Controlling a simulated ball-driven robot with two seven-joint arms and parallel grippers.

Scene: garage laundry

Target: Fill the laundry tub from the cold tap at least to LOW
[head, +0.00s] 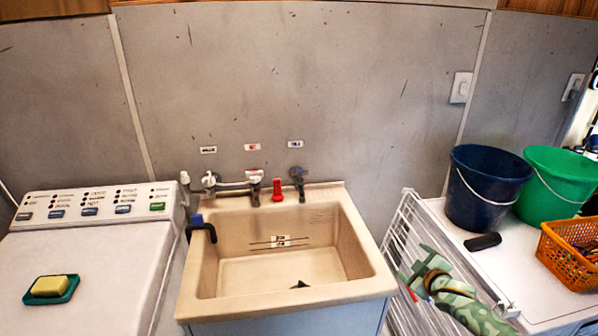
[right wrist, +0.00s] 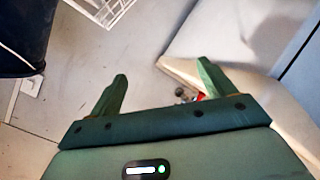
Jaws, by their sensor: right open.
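The beige laundry tub (head: 360,288) stands in the middle against the wall. No water shows in it. A level-mark label with lines (head: 280,241) is on its inner back wall, and a small dark piece (head: 299,285) lies on its floor. Above the back rim, a dark tap (head: 298,178) sits below a blue-marked label (head: 295,144). A white-handled tap (head: 254,177) sits below a red-marked label. My right gripper (head: 412,268) is right of the tub, away from the taps. In the right wrist view its green fingers (right wrist: 162,78) are apart and empty. My left gripper is out of view.
A red object (head: 277,189) stands between the taps. A black hose (head: 202,229) hooks over the tub's left rim. A washer with soap (head: 48,286) is left. A white wire rack (head: 400,240), blue bucket (head: 487,185), green bucket (head: 555,180) and orange basket (head: 570,260) are right.

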